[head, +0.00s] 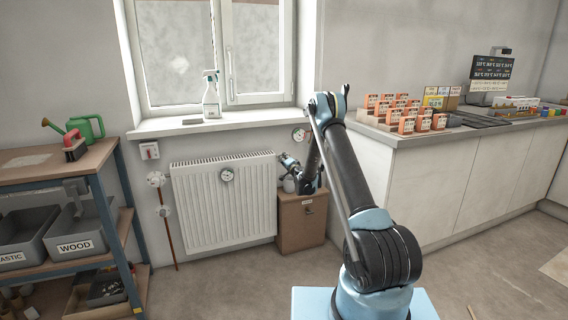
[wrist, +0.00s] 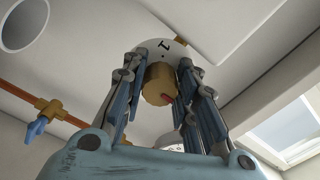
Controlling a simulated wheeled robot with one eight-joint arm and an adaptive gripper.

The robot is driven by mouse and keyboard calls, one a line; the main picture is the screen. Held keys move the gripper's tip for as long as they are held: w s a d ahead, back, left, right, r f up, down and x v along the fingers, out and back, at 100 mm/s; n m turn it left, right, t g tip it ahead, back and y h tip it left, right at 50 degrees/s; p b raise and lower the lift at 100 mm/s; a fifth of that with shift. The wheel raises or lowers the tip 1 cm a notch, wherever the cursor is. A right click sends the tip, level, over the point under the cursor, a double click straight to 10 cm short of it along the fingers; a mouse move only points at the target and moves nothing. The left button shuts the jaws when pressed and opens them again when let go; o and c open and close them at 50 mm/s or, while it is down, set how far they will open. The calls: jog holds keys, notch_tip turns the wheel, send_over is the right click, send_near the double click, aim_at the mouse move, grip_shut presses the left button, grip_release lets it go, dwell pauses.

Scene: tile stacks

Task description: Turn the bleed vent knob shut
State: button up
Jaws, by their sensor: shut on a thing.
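The bleed vent knob (wrist: 158,86) shows in the wrist view as a short brass cylinder with a small red mark near its lower right edge. It sits in front of a round white plate (wrist: 163,46) with a black mark. My gripper (wrist: 160,68) has its two blue-grey fingers on either side of the knob, shut on it. In the head view my gripper (head: 287,161) is at the right end of the white radiator (head: 222,205), and the knob is too small or hidden there to make out.
A wooden cabinet (head: 302,222) stands below my gripper. A white counter (head: 440,185) is to the right, and a shelf with bins (head: 100,190) to the left. A copper pipe with a blue-handled tap (wrist: 36,128) runs at left in the wrist view. The floor in front of the radiator is clear.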

jog(key=shift+d, duration=0.1)
jog(key=o, duration=1.1)
jog(key=v, duration=1.2)
jog(key=shift+f, duration=0.15)
